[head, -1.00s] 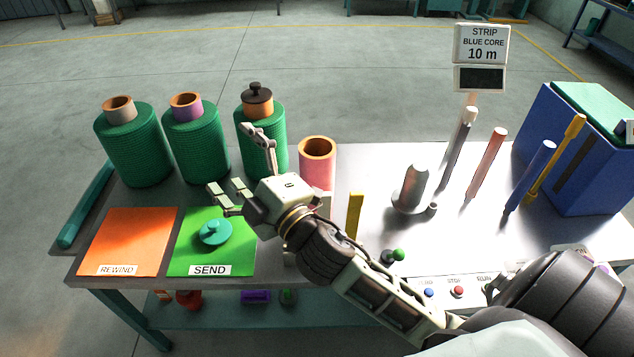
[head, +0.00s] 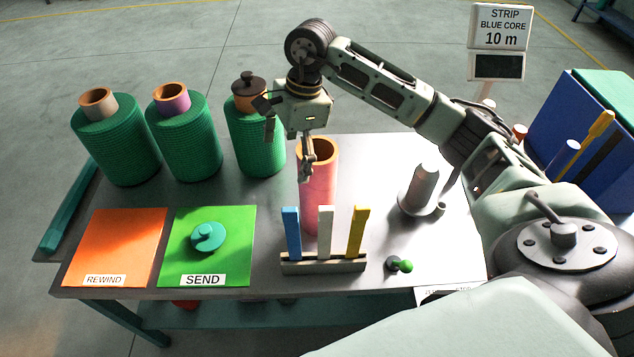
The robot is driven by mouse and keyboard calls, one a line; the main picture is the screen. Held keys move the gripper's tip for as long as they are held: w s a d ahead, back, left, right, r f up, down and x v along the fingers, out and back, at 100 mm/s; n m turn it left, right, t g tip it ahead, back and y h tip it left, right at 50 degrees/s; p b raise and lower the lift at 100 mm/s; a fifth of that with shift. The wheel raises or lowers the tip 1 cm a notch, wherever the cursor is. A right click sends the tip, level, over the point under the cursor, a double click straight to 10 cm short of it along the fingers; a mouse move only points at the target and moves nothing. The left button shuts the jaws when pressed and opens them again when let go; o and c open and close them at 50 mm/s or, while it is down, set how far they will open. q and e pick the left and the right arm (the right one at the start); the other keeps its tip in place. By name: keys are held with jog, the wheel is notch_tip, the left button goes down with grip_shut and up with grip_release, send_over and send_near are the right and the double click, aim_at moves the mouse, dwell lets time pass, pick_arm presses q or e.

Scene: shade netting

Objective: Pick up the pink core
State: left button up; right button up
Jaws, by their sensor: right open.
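The pink core (head: 323,195) is an upright pink tube with an orange-brown rim, standing on the table behind a small rack. My right gripper (head: 288,152) points down at its upper left and is open with nothing between its fingers. One finger overlaps the left part of the core's rim in the picture; I cannot tell whether it touches or enters the bore. The other finger is to the left, in front of the third green roll. My left gripper is not in view.
Several green netting rolls (head: 185,140) stand at the back left; the third (head: 258,150) carries a dark knob. The rack (head: 323,264) holds blue, white and yellow strips before the core. A grey post (head: 423,188) stands to the right. Orange (head: 115,245) and green (head: 232,262) mats lie front left.

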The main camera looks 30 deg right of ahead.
aim_at(317, 160)
jog(key=d+r+h, duration=0.2)
jog(key=d, duration=0.4)
jog(key=f+p, duration=0.1)
jog(key=f, duration=0.1)
jog(key=f+p, duration=0.1)
jog(key=f, duration=0.2)
jog(key=d+f+p, duration=0.1)
jog(key=f, duration=0.1)
jog(key=shift+w+f, duration=0.15)
jog(key=shift+f, duration=0.4)
jog(key=shift+c, duration=0.4)
jog(key=c, duration=2)
